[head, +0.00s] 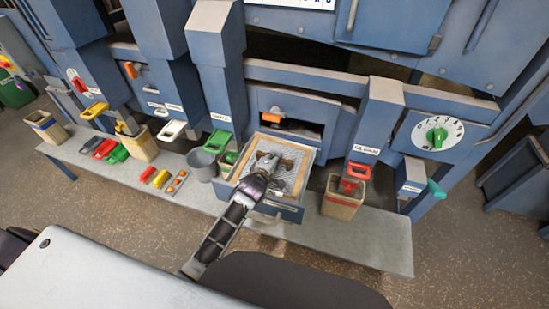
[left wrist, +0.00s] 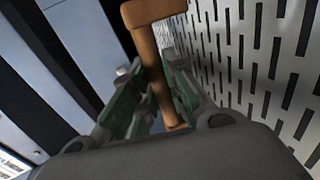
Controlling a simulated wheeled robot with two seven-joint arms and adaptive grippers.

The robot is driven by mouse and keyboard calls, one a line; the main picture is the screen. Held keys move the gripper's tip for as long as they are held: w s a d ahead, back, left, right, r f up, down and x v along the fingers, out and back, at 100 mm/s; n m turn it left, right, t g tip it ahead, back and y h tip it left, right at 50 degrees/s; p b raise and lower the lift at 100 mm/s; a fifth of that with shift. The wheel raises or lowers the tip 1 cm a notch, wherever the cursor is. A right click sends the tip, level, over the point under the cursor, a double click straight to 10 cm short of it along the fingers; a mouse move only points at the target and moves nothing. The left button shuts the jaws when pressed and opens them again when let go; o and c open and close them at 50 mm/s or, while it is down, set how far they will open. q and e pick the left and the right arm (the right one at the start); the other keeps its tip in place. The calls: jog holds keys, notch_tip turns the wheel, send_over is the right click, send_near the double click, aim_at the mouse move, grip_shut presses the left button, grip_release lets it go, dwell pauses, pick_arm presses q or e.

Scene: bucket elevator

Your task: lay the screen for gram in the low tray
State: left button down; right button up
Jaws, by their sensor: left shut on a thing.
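My left gripper (head: 268,165) is over a pulled-out drawer-like tray (head: 290,211) with a pale wooden rim. In the left wrist view my left gripper (left wrist: 150,100) is shut on the brown handle (left wrist: 152,50) of a grey screen (left wrist: 255,55) with slot-shaped holes. In the head view the slotted grey screen (head: 293,181) shows within the tray's outline, partly hidden by my gripper. I cannot tell whether it touches the tray floor. My right gripper is not in view.
A grey bucket (head: 202,163) stands left of the tray and a tan bin (head: 342,198) stands right of it on the long bench (head: 375,240). Coloured scoops (head: 112,150) lie further left. The bench's right end is clear.

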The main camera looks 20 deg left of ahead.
pick_arm(q)
jog(key=shift+f, duration=0.3)
